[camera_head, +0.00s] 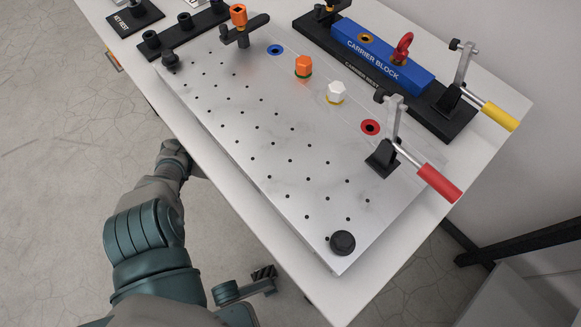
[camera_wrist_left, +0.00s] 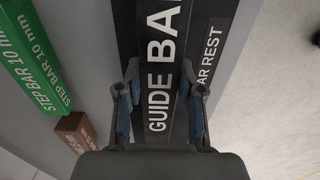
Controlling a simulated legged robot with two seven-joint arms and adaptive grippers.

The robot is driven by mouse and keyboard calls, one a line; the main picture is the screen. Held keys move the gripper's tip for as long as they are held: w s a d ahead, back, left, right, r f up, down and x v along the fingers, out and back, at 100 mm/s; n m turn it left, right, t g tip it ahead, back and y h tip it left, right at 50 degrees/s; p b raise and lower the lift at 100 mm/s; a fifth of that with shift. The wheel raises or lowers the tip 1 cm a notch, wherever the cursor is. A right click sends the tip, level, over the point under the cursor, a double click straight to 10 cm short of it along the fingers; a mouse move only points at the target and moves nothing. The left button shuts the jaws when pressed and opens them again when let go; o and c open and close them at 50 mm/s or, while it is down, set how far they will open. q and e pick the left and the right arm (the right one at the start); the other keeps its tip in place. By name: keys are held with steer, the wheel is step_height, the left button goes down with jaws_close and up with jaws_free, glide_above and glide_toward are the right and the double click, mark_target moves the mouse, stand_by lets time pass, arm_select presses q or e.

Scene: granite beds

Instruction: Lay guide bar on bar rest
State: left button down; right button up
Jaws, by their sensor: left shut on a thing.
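In the left wrist view, my left gripper (camera_wrist_left: 160,82) is shut on the guide bar (camera_wrist_left: 161,48), a dark bar with large white lettering. One finger is on each side of it. The bar rest (camera_wrist_left: 212,35), a dark strip with white lettering, shows along the bar's right side. The bar covers part of it, and I cannot tell if the two touch. The bar's far end is out of frame, and my gripper body hides the near part. In the head view my left arm comes in at the lower left, but the gripper does not show. My right gripper is not seen.
A green step bar (camera_wrist_left: 38,75) and a brown block (camera_wrist_left: 77,130) lie left of the guide bar. In the head view, a holed metal plate (camera_head: 262,168) fills the table. A blue carrier block (camera_head: 380,62) and red-handled (camera_head: 439,183) and yellow-handled (camera_head: 499,116) clamps stand there.

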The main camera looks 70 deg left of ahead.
arm_select(q)
steer(key=shift+f, duration=0.25)
steer(key=c, duration=0.7)
jaws_free()
steer(key=shift+o, duration=0.2)
step_height(320, 180, up, 7)
steer(key=shift+r, duration=0.15)
